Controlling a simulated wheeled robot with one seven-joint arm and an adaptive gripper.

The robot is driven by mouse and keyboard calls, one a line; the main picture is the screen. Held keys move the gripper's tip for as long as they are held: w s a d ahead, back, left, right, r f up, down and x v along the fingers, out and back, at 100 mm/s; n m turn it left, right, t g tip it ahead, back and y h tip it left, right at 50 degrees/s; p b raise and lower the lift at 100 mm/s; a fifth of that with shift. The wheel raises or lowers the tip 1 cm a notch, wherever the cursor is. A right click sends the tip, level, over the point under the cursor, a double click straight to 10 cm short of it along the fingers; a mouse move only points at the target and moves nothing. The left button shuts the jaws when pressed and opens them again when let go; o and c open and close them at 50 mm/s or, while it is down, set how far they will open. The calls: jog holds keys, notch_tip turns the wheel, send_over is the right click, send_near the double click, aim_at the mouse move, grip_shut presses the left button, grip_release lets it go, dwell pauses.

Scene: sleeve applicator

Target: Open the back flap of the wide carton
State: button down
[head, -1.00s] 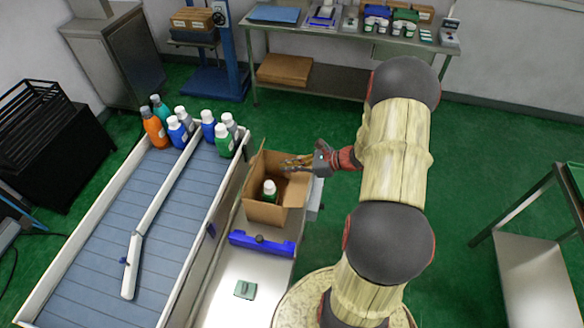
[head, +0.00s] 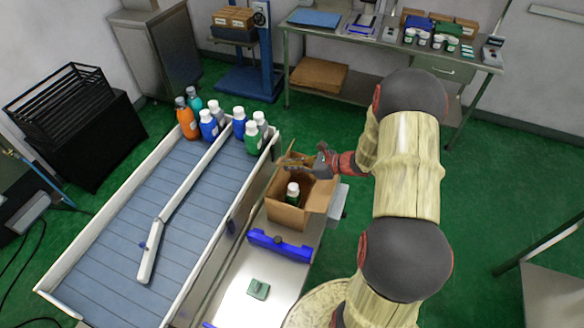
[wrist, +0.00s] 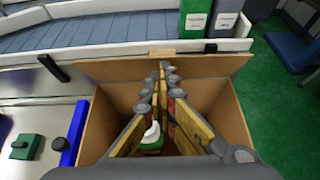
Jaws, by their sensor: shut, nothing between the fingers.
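The wide carton (head: 287,215) is brown cardboard and stands open at the top on a metal bench beside the conveyor. A bottle with a white cap and green body (head: 293,192) stands inside it; it also shows in the wrist view (wrist: 151,140). My gripper (head: 287,164) is over the carton's far part, fingers pointing left, shut and empty. In the wrist view, my gripper (wrist: 164,70) reaches across the opening to a raised cardboard flap (wrist: 110,69) on the conveyor side. The fingertips overlap that flap; I cannot tell whether they touch. My fingers hide part of the inside.
The conveyor (head: 150,215) with several bottles (head: 240,125) lies left of the carton. A blue bar (head: 280,246) sits just in front of the carton, and a small green block (head: 258,289) lies nearer on the bench. Green floor is open to the right.

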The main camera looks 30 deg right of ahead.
aim_at(281, 162)
jog(key=shift+r, duration=0.1)
jog(key=shift+w+a+r+g+p, duration=0.15)
jog(key=shift+g+p, duration=0.25)
jog(key=shift+p, duration=0.35)
jog(key=shift+r+h, duration=0.1)
jog(key=shift+h, duration=0.2)
jog(key=w+g+h+p, duration=0.1)
jog(key=p, duration=0.3)
jog(key=a+r+g+h+p, duration=0.1)
jog(key=p, duration=0.3)
jog(key=w+a+r+g+p, duration=0.1)
jog(key=g+p, duration=0.1)
jog(key=p, duration=0.2)
jog(key=shift+w+h, duration=0.3)
jog(key=shift+h, duration=0.1)
jog(key=w+g+h+p, duration=0.1)
jog(key=p, duration=0.3)
jog(key=shift+a+f+g, duration=0.1)
jog(key=shift+a+g, duration=0.3)
jog(key=shift+w+a+f+p, duration=0.3)
jog(key=shift+w+a, duration=0.2)
jog(key=shift+w, duration=0.15)
jog(key=shift+w+a+f+p, duration=0.25)
jog(key=shift+w+a, duration=0.2)
jog(key=shift+w, duration=0.2)
jog(key=shift+w+a+f+p, duration=0.3)
jog(key=shift+w+a, duration=0.2)
jog(key=shift+w, duration=0.25)
